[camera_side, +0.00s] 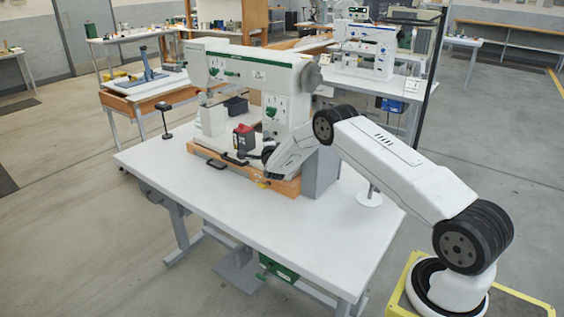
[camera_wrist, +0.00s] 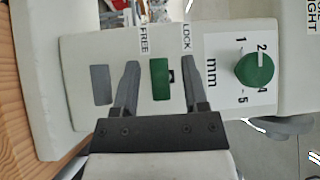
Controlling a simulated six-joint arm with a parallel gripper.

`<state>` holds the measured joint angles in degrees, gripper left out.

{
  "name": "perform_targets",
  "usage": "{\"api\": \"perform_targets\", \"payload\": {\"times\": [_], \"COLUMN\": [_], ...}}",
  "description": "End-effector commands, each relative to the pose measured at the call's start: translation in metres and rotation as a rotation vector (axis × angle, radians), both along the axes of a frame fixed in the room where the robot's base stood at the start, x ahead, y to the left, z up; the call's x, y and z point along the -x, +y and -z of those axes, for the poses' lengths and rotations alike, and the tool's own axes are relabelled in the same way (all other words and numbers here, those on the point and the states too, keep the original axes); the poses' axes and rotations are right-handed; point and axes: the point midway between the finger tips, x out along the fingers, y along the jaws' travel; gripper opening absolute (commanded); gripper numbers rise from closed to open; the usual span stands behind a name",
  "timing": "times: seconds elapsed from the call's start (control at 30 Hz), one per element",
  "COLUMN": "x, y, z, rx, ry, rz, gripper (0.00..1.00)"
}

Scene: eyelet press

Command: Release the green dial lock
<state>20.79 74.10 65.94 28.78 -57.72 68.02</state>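In the wrist view, the green lock slider (camera_wrist: 160,78) sits on the white machine panel, below the words FREE and LOCK. A small dark part shows at its right edge. The green dial (camera_wrist: 255,68), with numbers and "mm" around it, is to the right. My gripper (camera_wrist: 158,65) is open, with one dark finger on each side of the slider. Gaps show between the fingers and the slider; I cannot tell their depth. In the side view, my gripper (camera_side: 268,155) is low at the front of the white press (camera_side: 240,70); its fingers are too small to make out.
A grey rectangle (camera_wrist: 101,85) is on the panel left of the fingers. The press stands on a wooden base (camera_side: 284,186) on a white table (camera_side: 300,232), whose front is clear. A red-and-dark box (camera_side: 243,136) is left of my gripper.

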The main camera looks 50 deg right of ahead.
Motion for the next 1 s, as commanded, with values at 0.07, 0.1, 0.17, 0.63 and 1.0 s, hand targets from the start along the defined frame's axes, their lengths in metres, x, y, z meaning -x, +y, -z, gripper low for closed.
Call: {"api": "perform_targets", "payload": {"times": [0.07, 0.1, 0.17, 0.63, 1.0], "x": [0.0001, 0.0001, 0.0001, -0.0001, 0.0001], "y": [0.0001, 0.0001, 0.0001, -0.0018, -0.0022], "z": [0.0, 0.0, -0.0001, 0.0051, 0.0056], "rx": [0.0, 0.0, 0.0, 0.102, 0.116], "ry": [0.0, 0.0, 0.0, -0.001, 0.0], "rz": [0.0, 0.0, 0.0, 0.0, 0.0], "gripper": [0.3, 0.17, 0.0, 0.0, 0.39]}}
